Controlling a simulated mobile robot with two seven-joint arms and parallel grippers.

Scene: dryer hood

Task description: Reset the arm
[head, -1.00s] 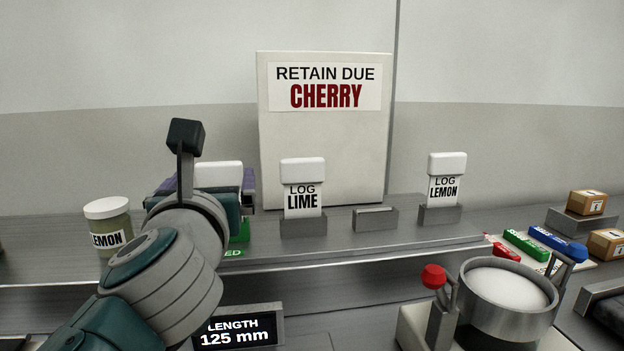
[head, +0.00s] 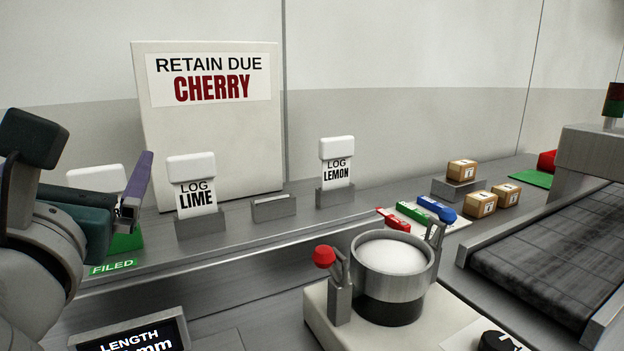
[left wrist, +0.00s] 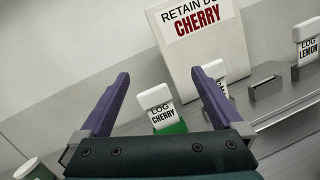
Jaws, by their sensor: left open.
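My left gripper (head: 130,192) reaches in from the left edge of the head view. Its two purple fingers stand apart and empty in the left wrist view (left wrist: 160,76). Between and beyond them, a white-topped log card reading CHERRY (left wrist: 157,106) stands in a green holder (left wrist: 172,128). In the head view this card's white top (head: 97,178) shows behind the gripper, with its lower part hidden, beside a green FILED label (head: 112,267). My right gripper is not in view.
LOG LIME (head: 194,185) and LOG LEMON (head: 337,162) cards stand in grey holders, with an empty holder (head: 273,208) between them. A RETAIN DUE CHERRY board (head: 215,125) stands behind. A pot of white material (head: 393,270), small boxes (head: 480,204) and a conveyor (head: 560,250) lie right.

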